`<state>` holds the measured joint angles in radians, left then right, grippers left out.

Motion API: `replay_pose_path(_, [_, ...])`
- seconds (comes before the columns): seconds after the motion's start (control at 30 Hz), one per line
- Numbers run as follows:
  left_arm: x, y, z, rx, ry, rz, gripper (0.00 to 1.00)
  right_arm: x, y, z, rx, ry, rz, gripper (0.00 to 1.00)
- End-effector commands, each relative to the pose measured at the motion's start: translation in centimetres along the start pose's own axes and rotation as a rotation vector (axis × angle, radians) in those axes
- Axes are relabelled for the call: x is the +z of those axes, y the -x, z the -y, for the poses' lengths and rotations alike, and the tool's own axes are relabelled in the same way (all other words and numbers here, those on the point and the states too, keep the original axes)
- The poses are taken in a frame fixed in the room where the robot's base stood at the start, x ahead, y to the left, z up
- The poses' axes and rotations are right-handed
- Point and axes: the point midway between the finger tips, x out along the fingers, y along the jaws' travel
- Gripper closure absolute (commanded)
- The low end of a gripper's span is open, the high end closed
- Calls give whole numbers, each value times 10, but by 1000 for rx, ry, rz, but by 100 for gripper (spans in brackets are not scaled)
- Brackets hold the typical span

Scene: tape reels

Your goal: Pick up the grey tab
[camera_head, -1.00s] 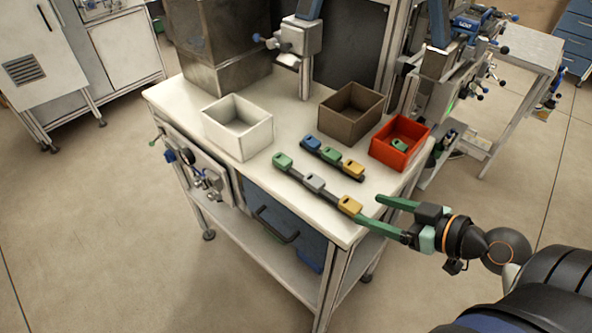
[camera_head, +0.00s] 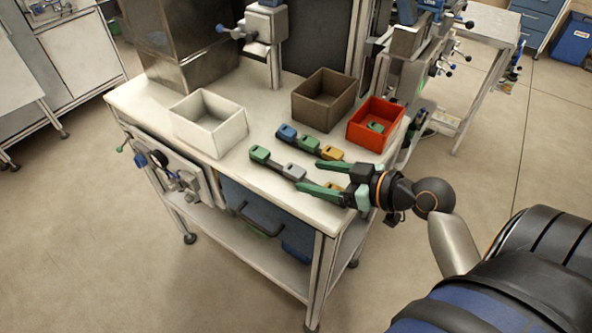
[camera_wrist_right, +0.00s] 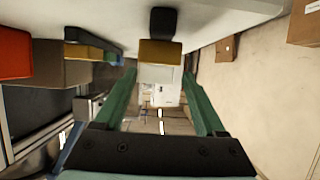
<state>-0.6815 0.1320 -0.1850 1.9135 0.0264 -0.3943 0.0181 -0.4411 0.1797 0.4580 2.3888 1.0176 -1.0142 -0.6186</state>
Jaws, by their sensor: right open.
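The grey tab (camera_head: 294,171) sits on the front dark rail on the table, between a green tab (camera_head: 260,154) and a yellow tab (camera_head: 335,188). My right gripper (camera_head: 312,176) is open and empty, with its green fingertips just right of the grey tab. The fingers and palm partly hide the yellow tab. In the right wrist view the yellow tab (camera_wrist_right: 160,52) shows between the two fingers (camera_wrist_right: 163,90). A pale face just below it may be the grey tab, but I cannot be sure. My left gripper is not in view.
A back rail holds a blue tab (camera_head: 287,132), a green tab and a yellow tab. A white box (camera_head: 208,138), a brown box (camera_head: 318,113) and a red box (camera_head: 366,142) with a green tab inside stand behind. The table's front edge is close.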

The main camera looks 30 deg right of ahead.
Motion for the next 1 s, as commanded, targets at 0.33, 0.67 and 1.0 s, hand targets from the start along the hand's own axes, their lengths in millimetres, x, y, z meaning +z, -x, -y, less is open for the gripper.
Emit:
replay_pose_path(0.33, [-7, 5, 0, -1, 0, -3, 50, -2, -40, -4, -1, -2, -2, 28])
replay_pose_path(0.67, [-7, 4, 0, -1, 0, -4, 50, -1, -41, -4, 0, 0, 0, 38])
replay_pose_path(1.0, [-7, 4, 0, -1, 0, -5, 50, -1, -41, -4, 0, 0, 0, 76])
